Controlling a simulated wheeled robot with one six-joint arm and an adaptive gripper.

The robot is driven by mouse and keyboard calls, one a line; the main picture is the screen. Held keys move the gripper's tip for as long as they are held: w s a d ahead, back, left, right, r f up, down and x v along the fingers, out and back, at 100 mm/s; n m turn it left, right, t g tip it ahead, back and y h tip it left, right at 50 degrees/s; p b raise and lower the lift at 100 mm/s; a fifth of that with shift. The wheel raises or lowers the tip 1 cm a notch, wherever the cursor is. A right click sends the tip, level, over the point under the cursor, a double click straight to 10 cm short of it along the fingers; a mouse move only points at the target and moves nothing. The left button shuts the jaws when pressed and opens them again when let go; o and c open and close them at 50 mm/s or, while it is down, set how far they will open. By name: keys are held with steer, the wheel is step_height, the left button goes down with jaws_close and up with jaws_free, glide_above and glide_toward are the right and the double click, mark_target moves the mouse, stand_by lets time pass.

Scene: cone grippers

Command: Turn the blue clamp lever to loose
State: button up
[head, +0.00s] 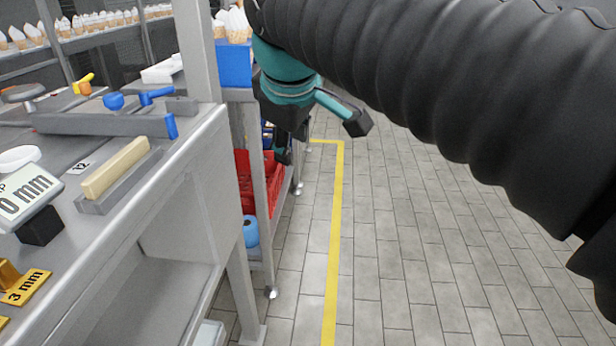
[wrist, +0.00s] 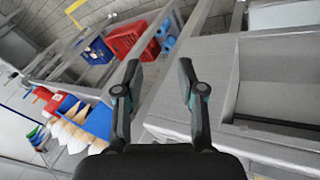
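The blue clamp lever (head: 157,95) is on the grey fixture on the bench at the left of the head view, next to a round blue knob (head: 114,101). I cannot tell its setting from here. My gripper (head: 284,152) hangs right of the bench post, clear of the lever and beside the lower shelves. In the wrist view my gripper (wrist: 159,66) has its two fingers apart with nothing between them. The lever cannot be made out in the wrist view.
A metal post (head: 197,50) stands between the lever and my arm. The steel bench (head: 190,150) also holds a yellow lever (head: 84,81), a pale block (head: 115,168) and a gauge display (head: 28,195). A red crate (head: 243,180) sits lower. The tiled floor at right is clear.

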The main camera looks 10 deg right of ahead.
steer(key=s+d+f+m, duration=0.3)
steer(key=s+f, duration=0.1)
steer(key=f, duration=0.2)
steer(key=shift+s+d+f, duration=0.2)
steer(key=shift+s+d, duration=0.05)
steer(key=shift+d, duration=0.05)
